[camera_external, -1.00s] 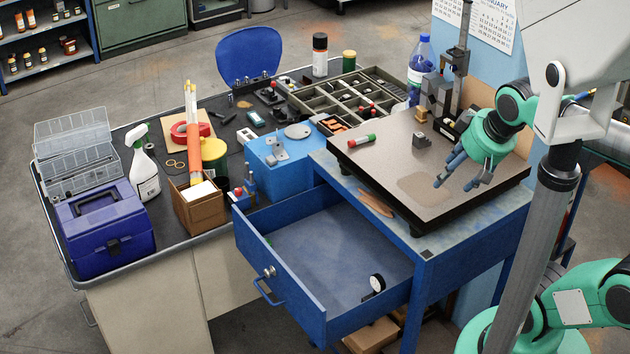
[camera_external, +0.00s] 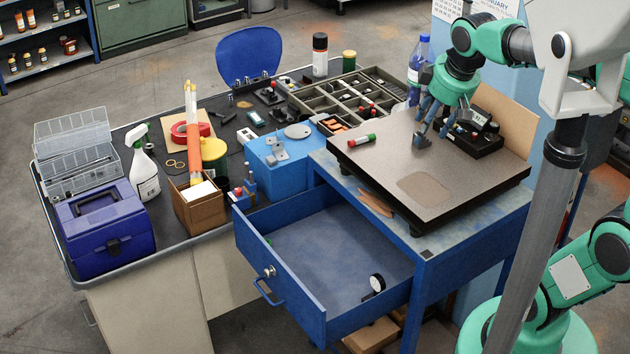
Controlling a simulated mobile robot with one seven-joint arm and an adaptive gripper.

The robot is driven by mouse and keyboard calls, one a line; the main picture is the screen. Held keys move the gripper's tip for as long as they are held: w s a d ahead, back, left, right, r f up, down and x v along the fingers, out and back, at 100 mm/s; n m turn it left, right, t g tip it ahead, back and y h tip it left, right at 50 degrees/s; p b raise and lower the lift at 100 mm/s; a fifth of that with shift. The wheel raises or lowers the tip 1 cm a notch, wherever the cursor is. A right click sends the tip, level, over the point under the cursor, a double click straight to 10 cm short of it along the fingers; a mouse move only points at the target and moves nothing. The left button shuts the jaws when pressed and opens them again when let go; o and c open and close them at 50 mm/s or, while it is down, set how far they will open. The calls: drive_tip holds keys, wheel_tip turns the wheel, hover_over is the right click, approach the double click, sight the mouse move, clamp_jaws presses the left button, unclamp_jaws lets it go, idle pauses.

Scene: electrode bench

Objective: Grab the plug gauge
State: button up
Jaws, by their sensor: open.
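The plug gauge (camera_external: 362,140), a small cylinder with a red end and a green end, lies on its side on the dark-edged surface plate (camera_external: 460,185), near its left back edge. My gripper (camera_external: 434,130) is open over the back part of the plate, to the right of the plug gauge and apart from it. A small grey block (camera_external: 421,141) is just below the fingers; I cannot tell whether they touch it.
A black open case (camera_external: 478,140) sits at the plate's back right. A bottle (camera_external: 418,65) stands behind the plate. A divided tray (camera_external: 350,98) is to the left. An open blue drawer (camera_external: 330,245) juts out below. The plate's front is clear.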

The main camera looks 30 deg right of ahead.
drive_tip(key=w+d+r+n+g+p, duration=0.1)
drive_tip(key=w+n+p, duration=0.1)
drive_tip(key=w, duration=0.4)
drive_tip(key=w+d+r+n+p, duration=0.1)
drive_tip(key=w+n, duration=0.1)
drive_tip(key=w, duration=0.4)
drive_tip(key=n+g+p, duration=0.3)
drive_tip(key=n+p, duration=0.5)
drive_tip(key=n, duration=0.1)
hover_over(362, 140)
drive_tip(key=w+d, duration=0.1)
wheel_tip(362, 140, down, 12)
drive_tip(key=r, duration=0.1)
drive_tip(key=shift+w+d+f, duration=0.1)
drive_tip(key=shift+w+f, duration=0.05)
drive_tip(key=shift+f, duration=0.1)
drive_tip(key=shift+f, duration=4.3)
drive_tip(key=shift+f, duration=0.1)
drive_tip(key=shift+d+f, duration=0.15)
drive_tip(key=shift+f, duration=2.35)
